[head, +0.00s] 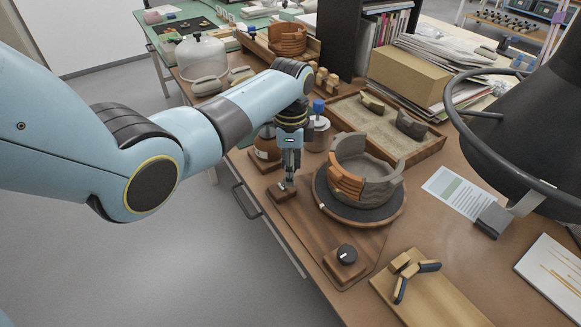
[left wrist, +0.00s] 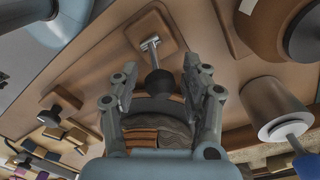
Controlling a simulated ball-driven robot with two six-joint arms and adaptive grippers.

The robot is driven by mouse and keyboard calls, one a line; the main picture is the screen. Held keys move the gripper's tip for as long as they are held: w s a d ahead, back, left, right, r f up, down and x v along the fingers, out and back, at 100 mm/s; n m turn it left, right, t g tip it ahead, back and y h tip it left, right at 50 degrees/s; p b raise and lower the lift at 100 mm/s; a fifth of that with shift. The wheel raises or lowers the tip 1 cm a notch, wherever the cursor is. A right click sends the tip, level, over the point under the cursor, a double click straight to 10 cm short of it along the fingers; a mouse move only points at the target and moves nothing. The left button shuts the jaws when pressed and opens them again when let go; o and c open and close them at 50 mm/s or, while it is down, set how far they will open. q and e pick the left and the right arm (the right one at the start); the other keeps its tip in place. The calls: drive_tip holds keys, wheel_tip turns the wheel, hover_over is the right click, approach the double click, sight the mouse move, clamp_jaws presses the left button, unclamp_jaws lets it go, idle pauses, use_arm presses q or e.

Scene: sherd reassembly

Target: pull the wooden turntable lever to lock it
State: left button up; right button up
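The turntable (head: 400,216) carries a partly rebuilt bowl (head: 349,184) of orange and grey sherds. It sits on a wooden base board (head: 310,222). The lever's small wooden block (head: 277,193) is at the board's far left end. In the left wrist view, a metal lever (left wrist: 151,44) on that block ends in a dark knob (left wrist: 158,82). My left gripper (head: 289,182) points down over the block. In the wrist view, its fingers (left wrist: 160,84) stand apart on either side of the knob, with visible gaps. My right gripper is not in view.
A black dial (head: 347,252) sits on the board's near end. A brown bottle (head: 266,150) and a blue-topped jar (head: 318,130) stand close behind my left gripper. A sherd tray (head: 432,146) lies behind the turntable. A dark lamp (head: 530,130) overhangs the right.

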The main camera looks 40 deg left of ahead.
use_arm(q)
clamp_jaws()
idle(0.3)
